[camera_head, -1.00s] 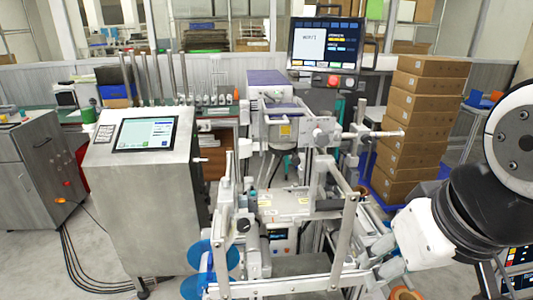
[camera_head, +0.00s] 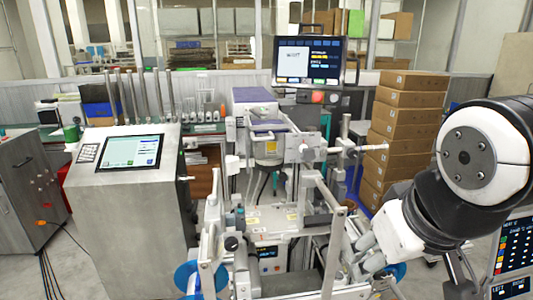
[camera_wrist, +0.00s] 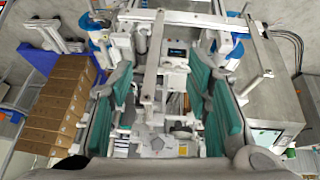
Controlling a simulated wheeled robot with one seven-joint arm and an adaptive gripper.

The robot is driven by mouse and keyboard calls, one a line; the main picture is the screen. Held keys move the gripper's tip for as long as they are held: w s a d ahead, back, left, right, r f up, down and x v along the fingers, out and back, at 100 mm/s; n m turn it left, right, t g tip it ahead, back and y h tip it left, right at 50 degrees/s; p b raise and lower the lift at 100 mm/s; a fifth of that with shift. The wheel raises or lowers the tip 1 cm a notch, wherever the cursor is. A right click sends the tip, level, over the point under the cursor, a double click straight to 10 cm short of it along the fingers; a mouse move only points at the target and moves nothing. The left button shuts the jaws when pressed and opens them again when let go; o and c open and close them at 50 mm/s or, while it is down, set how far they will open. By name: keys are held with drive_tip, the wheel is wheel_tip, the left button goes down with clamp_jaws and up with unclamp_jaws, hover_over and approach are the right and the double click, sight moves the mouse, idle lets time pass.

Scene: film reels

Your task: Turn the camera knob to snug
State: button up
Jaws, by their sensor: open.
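The machine (camera_head: 265,222) is a metal frame with rails, posts and brackets in the middle of the head view. A small dark round knob (camera_head: 231,243) sits on its left front, and a pale round knob-like part (camera_head: 307,150) is on its upper bracket. I cannot tell which is the camera knob. My gripper shows in the wrist view (camera_wrist: 165,105), with two teal-padded fingers wide apart and nothing held between them. Parts of the machine (camera_wrist: 172,60) show beyond and between the fingers. In the head view my pale gripper body is at the machine's right side; its fingertips are unclear.
A steel cabinet with a tilted touchscreen (camera_head: 130,152) stands left of the machine. Stacked brown boxes (camera_head: 405,125) stand behind it at right. A monitor (camera_head: 310,62) is above the machine. Blue reels (camera_head: 187,278) are low at the front. Floor at far left is partly clear.

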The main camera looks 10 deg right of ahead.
drive_tip(key=w+d+f+n+t+h+b, duration=0.15)
drive_tip(key=w+d, duration=0.25)
drive_tip(key=w, duration=0.6)
drive_tip(key=w+d+f+n+t+h+b, duration=0.1)
drive_tip(key=w+d+n+t+b, duration=0.3)
drive_tip(key=w, duration=0.6)
drive_tip(key=n+t+y+b, duration=0.4)
drive_tip(key=n+t+y, duration=0.4)
drive_tip(key=t+y, duration=0.15)
approach(324, 152)
drive_tip(key=shift+g, duration=0.4)
drive_tip(key=x, duration=0.9)
drive_tip(key=shift+s+d+r, duration=0.1)
drive_tip(key=shift+r, duration=0.15)
clamp_jaws()
